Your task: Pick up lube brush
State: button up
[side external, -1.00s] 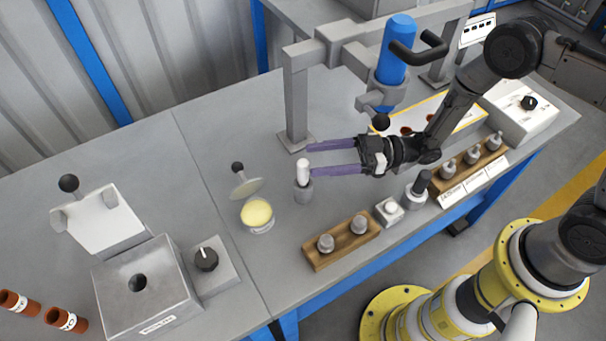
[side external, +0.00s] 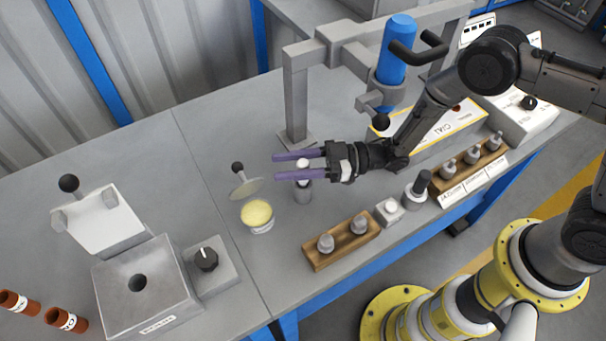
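The lube brush (side external: 303,165) looks like a white-topped handle standing upright in a small grey cup (side external: 303,192) on the bench. My gripper (side external: 276,167) is open, with its two long purple fingers lying level and pointing left. The fingers pass on either side of the white handle, and their tips reach beyond it to the left. I see a gap between the fingers, and I cannot tell whether either one touches the handle. The lower part of the brush is hidden by the near finger and the cup.
An open tin of yellow grease (side external: 257,214) and its tilted lid (side external: 247,188) stand left of the cup. A grey press post (side external: 297,95) rises just behind my fingers. A wooden block with grey pieces (side external: 341,242) and a small white-topped box (side external: 389,212) are in front.

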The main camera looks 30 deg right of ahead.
grip_shut()
